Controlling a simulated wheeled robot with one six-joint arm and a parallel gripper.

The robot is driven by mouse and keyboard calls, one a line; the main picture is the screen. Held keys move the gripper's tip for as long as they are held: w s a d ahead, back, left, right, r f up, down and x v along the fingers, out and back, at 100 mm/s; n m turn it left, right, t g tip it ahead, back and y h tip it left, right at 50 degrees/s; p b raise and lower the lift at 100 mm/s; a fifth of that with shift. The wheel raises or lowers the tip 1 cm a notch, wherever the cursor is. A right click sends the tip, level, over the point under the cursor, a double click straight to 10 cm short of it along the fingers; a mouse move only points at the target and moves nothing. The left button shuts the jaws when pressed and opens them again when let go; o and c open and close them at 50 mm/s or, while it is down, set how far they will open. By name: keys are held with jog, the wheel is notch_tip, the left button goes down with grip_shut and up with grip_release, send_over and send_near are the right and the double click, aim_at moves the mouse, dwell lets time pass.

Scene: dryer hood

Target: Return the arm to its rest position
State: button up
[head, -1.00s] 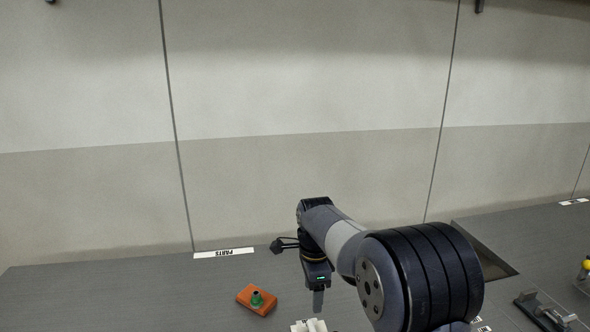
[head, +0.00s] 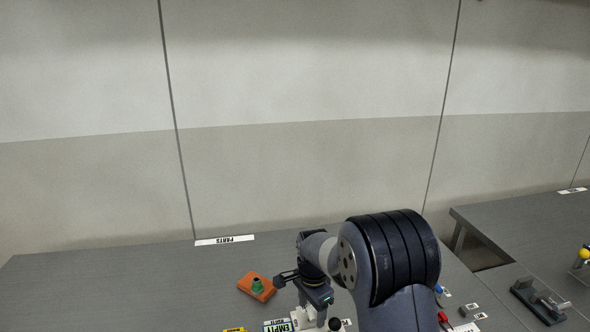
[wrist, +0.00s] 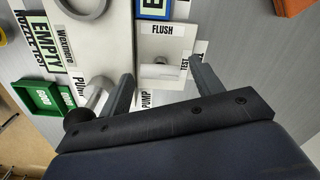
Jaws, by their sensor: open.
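My arm is bent over the grey bench in the head view. My gripper (head: 318,310) points down near the labelled front part of the bench. In the wrist view my gripper (wrist: 160,75) has its two fingers apart, with nothing held between them. Beyond the gap lies a white block by the FLUSH label (wrist: 162,28). The fingertips are small in the head view, and I cannot tell there whether they touch anything.
A PARTS label (head: 225,240) marks the back edge. In the wrist view a green tray (wrist: 48,95) is at left. A dark fixture (head: 537,302) stands at right on the bench.

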jog(key=n+p, duration=0.1)
jog(key=n, duration=0.6)
jog(key=n+p, duration=0.2)
jog(key=n, duration=0.4)
jog(key=shift+n, duration=0.4)
jog(key=shift+r, duration=1)
